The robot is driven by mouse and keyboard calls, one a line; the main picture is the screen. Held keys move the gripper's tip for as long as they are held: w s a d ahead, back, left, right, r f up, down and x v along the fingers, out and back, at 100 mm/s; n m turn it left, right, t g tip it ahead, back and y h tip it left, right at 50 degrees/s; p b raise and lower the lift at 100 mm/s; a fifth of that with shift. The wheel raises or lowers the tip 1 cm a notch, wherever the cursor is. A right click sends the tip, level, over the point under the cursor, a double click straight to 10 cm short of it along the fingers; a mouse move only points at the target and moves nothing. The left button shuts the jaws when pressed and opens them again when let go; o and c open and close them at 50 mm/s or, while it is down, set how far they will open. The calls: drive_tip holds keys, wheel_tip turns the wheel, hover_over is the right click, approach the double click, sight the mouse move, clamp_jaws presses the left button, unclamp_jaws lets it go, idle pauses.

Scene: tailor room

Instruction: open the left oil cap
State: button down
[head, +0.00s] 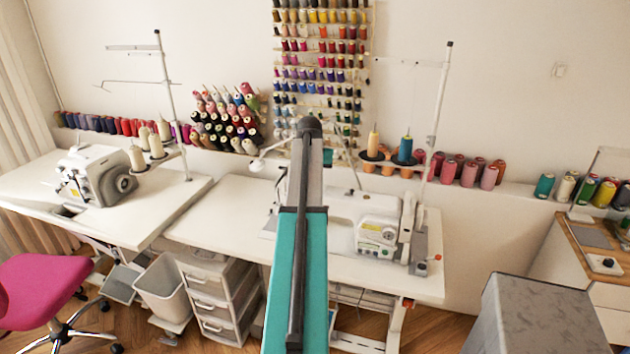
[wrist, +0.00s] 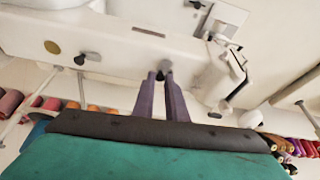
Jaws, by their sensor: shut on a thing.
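In the wrist view, my gripper (wrist: 162,77) has its two purple-grey fingers closed on a small dark oil cap (wrist: 160,75) at the edge of the white sewing machine (wrist: 120,38). The fingers hide most of the cap, and I cannot tell if it is open. Another small dark knob (wrist: 89,56) sticks out of the machine to the left, apart from the fingers. In the head view, the same white machine (head: 345,207) stands on the middle table, partly behind my teal arm. My gripper and the cap are hidden there.
The white middle table (head: 230,215) carries the machine. A thread stand (head: 437,110) rises behind its right end. Another machine (head: 97,172) stands on the left table. A grey box (head: 545,312) is at the front right, and a pink chair (head: 40,285) at the front left.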

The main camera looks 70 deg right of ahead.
drive_tip(key=shift+n, duration=0.6)
drive_tip(key=shift+t, duration=0.3)
drive_tip(key=c, duration=1.8)
unclamp_jaws()
drive_tip(key=shift+r, duration=0.15)
drive_tip(key=b+v, duration=0.2)
drive_tip(key=v, duration=1.1)
drive_tip(key=shift+r+b, duration=0.3)
drive_tip(key=shift+b, duration=0.1)
